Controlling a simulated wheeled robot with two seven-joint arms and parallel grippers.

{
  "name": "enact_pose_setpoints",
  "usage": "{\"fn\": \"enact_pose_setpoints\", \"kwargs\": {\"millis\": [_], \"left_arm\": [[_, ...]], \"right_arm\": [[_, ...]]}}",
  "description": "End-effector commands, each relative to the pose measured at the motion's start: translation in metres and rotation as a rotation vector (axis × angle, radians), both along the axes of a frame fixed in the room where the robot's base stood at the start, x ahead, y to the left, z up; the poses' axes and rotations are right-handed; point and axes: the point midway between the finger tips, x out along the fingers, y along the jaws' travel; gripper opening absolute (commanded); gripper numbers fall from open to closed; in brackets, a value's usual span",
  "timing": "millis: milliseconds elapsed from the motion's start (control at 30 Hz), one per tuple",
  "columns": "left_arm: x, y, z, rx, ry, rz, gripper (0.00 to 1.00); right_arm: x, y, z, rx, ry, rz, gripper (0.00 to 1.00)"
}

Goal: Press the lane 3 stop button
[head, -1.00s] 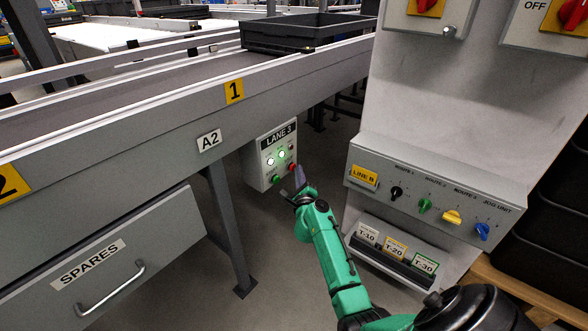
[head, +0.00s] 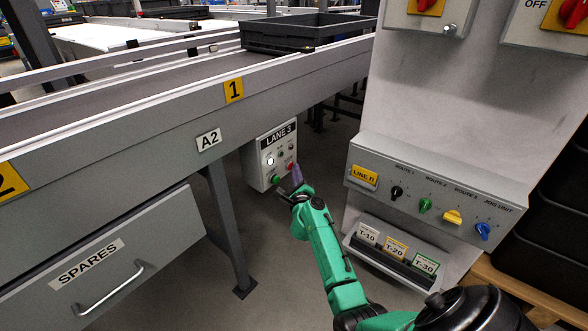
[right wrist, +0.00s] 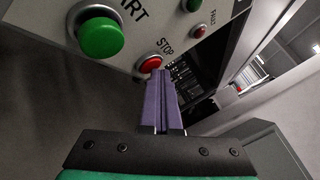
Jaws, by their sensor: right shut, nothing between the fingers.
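The LANE 3 box (head: 268,168) hangs under the conveyor in the head view. Its red stop button (right wrist: 150,64), under the word STOP, sits right of the larger green START button (right wrist: 101,36) in the right wrist view. My right gripper (right wrist: 157,76) is shut and empty, its purple fingertips at the lower edge of the red button. They look in contact, but I cannot tell how far the button is pushed in. In the head view the fingertips (head: 297,173) partly cover the button. The box's white lamp (head: 269,160) is lit; the green lamp (head: 280,153) is dark. My left gripper is out of view.
The conveyor (head: 180,115) runs above the box, with a dark tray (head: 280,40) on it. A grey LINE B panel (head: 435,187) with coloured knobs stands right of my arm. A conveyor leg (head: 226,225) stands to the left of the box.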

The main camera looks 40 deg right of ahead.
Motion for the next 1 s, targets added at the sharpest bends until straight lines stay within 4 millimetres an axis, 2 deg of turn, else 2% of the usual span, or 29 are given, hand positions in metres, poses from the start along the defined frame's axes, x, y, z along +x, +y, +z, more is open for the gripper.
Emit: {"fn": "enact_pose_setpoints", "kwargs": {"millis": [333, 733, 1000], "left_arm": [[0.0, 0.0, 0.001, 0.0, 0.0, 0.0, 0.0], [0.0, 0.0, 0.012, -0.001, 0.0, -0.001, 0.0], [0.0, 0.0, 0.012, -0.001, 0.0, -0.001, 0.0]], "right_arm": [[0.0, 0.001, 0.001, 0.0, -0.002, 0.002, 0.0], [-0.021, -0.005, 0.001, 0.0, 0.0, 0.001, 0.0], [-0.023, -0.006, 0.0, 0.001, -0.001, 0.001, 0.0]]}}
